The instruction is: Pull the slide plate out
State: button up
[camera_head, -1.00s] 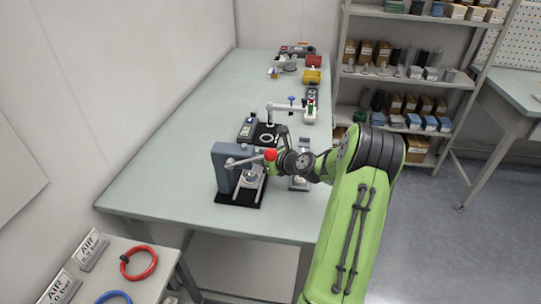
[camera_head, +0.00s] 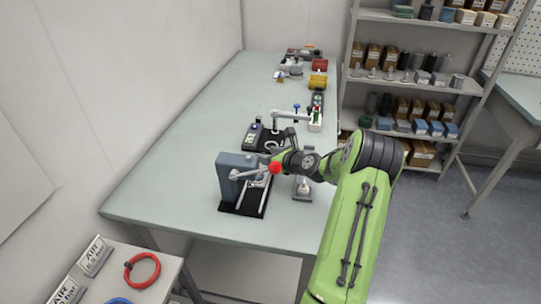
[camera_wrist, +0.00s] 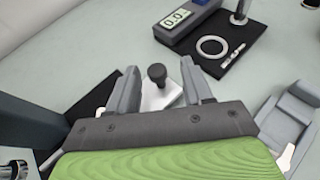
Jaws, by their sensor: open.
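The press fixture (camera_head: 234,180) stands on the near part of the bench, with a grey column, a lever with a red ball knob (camera_head: 275,168) and pale rails on a black base (camera_head: 229,208). In the wrist view, a pale plate (camera_wrist: 173,98), which looks like the slide plate, carries a black knob (camera_wrist: 157,73). My gripper (camera_wrist: 160,78) is open, with one finger on each side of the knob and apparent gaps to both. In the head view, my wrist is just behind the red ball, and the fingers and plate are mostly hidden.
A black mat (camera_wrist: 238,42) with a ring and a digital gauge (camera_wrist: 185,20) lies beyond the gripper. A grey holder (camera_wrist: 290,118) is at the right in the wrist view. The bench (camera_head: 165,185) is clear left of the fixture.

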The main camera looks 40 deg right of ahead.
jog(key=p+v, duration=0.2)
jog(key=v, duration=1.3)
jog(key=shift+s+r+p, duration=0.25)
jog(key=shift+s+p, duration=0.1)
